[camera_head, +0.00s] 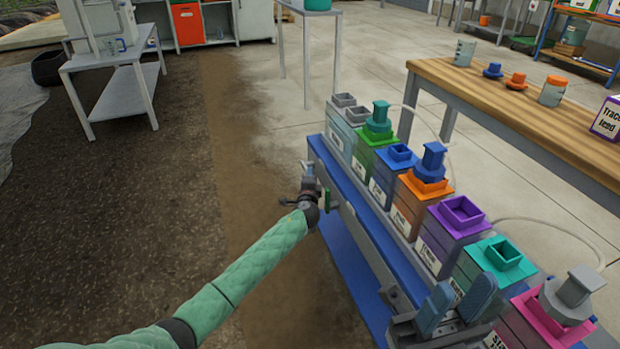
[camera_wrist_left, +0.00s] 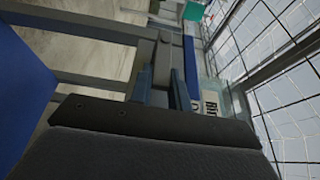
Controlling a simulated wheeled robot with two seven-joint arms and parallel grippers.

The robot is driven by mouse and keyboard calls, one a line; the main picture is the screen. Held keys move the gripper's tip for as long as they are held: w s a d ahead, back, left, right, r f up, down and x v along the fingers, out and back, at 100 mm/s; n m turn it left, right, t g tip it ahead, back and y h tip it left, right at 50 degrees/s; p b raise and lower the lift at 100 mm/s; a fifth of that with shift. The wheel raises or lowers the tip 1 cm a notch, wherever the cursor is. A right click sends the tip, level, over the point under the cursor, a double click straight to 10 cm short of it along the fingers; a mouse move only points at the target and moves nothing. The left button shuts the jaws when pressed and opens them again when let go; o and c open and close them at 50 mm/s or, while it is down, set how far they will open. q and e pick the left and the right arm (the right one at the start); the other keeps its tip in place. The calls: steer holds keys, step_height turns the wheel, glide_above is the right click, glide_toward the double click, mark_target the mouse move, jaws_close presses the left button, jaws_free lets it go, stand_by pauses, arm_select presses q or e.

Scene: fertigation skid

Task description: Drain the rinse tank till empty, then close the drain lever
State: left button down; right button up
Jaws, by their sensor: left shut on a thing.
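My left gripper (camera_head: 311,190) is at the side of the blue rack, near its far end. In the left wrist view its fingers (camera_wrist_left: 163,92) are shut on a grey upright piece (camera_wrist_left: 163,58), which looks like the drain lever; its open or closed position is unclear. The likely rinse tank is the pale grey-teal tank (camera_head: 338,130) at the rack's far end, above my left gripper. The liquid level inside cannot be seen. My right gripper (camera_head: 457,305) is at the near end of the rack, its two blue fingers apart and nothing visible between them.
Several coloured tanks line the blue rack (camera_head: 362,212), some with caps. A wooden table (camera_head: 500,95) with a cup (camera_head: 464,52) and caps stands to the right. A white side table (camera_head: 112,62) stands at the back left. The dark ground (camera_head: 110,190) left of the rack is clear.

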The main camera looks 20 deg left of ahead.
arm_select(q)
steer(key=shift+f, duration=0.15)
steer(key=c, duration=1.3)
jaws_free()
steer(key=shift+a, duration=0.15)
steer(key=shift+p+v, duration=0.9)
steer(key=shift+v, duration=3.05)
